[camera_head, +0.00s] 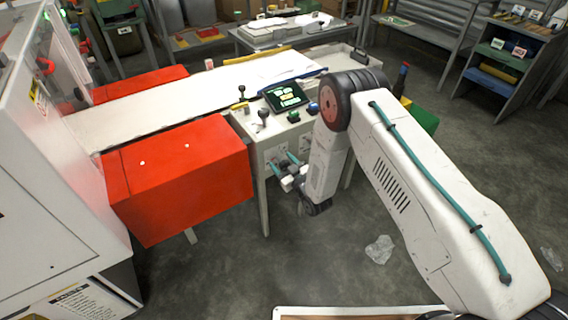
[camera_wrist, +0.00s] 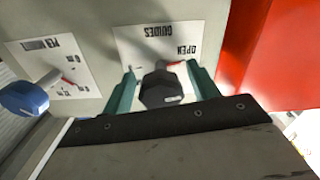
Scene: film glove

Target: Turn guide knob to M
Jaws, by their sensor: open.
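The guide knob (camera_wrist: 161,88) is a black faceted knob on a short shaft, on a white plate (camera_wrist: 150,40) lettered GUIDES and OPEN, which appears upside down. A red pointer at its base points right, close beneath the word OPEN. No letter M is readable. My gripper (camera_wrist: 161,70) is open, with one teal finger on each side of the knob. A gap shows on the left; on the right I cannot tell if it touches. In the head view my gripper (camera_head: 288,168) is at the front of the grey cabinet (camera_head: 247,128), and the knob cannot be made out.
A blue knob (camera_wrist: 24,97) on its own white plate sticks out left of the guide knob. A red housing (camera_wrist: 283,55) stands on the right; it is the big red box (camera_head: 180,180) in the head view. A control screen (camera_head: 286,94) and small levers sit on the cabinet top.

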